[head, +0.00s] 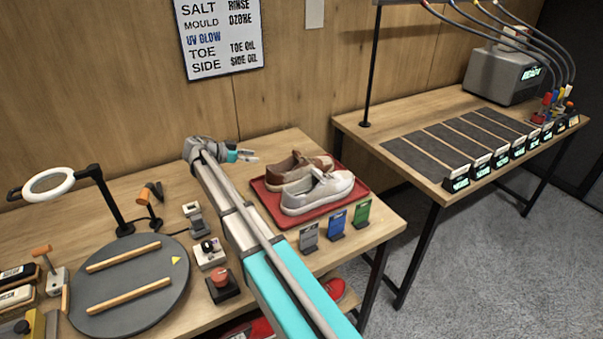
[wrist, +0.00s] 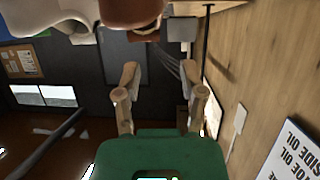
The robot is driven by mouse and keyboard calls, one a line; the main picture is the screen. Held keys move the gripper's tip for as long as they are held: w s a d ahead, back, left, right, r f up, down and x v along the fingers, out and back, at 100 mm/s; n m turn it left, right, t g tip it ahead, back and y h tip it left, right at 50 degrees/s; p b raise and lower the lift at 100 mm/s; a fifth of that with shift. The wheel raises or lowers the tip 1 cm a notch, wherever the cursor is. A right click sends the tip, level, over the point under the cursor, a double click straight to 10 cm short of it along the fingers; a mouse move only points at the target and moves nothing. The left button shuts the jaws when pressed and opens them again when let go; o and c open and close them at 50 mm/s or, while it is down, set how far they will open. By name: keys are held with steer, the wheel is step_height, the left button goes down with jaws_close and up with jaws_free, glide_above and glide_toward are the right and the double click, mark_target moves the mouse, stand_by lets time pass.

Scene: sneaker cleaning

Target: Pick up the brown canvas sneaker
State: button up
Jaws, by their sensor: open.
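The brown canvas sneaker (head: 298,165) lies at the back of a red tray (head: 262,198), with a pale sole. A white sneaker (head: 318,192) lies in front of it and hides part of its side. My gripper (head: 247,156) is open and empty, left of the brown sneaker and apart from it. In the wrist view, my open gripper's fingers (wrist: 160,72) have nothing between them. Part of the brown sneaker (wrist: 147,22) shows at the top edge, beyond the fingertips, and the white sneaker (wrist: 62,14) is at the top left.
Small grey, blue and green cards (head: 337,223) stand in front of the tray. A round grey turntable (head: 135,285) and a ring lamp (head: 48,184) are on the left. A wood wall (head: 110,90) rises behind the table. A second table with dark mats (head: 425,161) stands right.

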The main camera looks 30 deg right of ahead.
steer(key=b, duration=0.3)
glide_toward(286, 160)
steer(key=x, duration=0.3)
steer(key=shift+w+d+f, duration=0.1)
steer(key=shift+w+f, duration=0.1)
steer(key=shift+f, duration=0.1)
steer(key=shift+d+f, duration=0.15)
steer(key=shift+d, duration=0.6)
steer(key=shift+d+f, duration=0.1)
steer(key=shift+b+x, duration=0.95)
steer(key=shift+x, duration=1.55)
steer(key=shift+s, duration=0.1)
jaws_close()
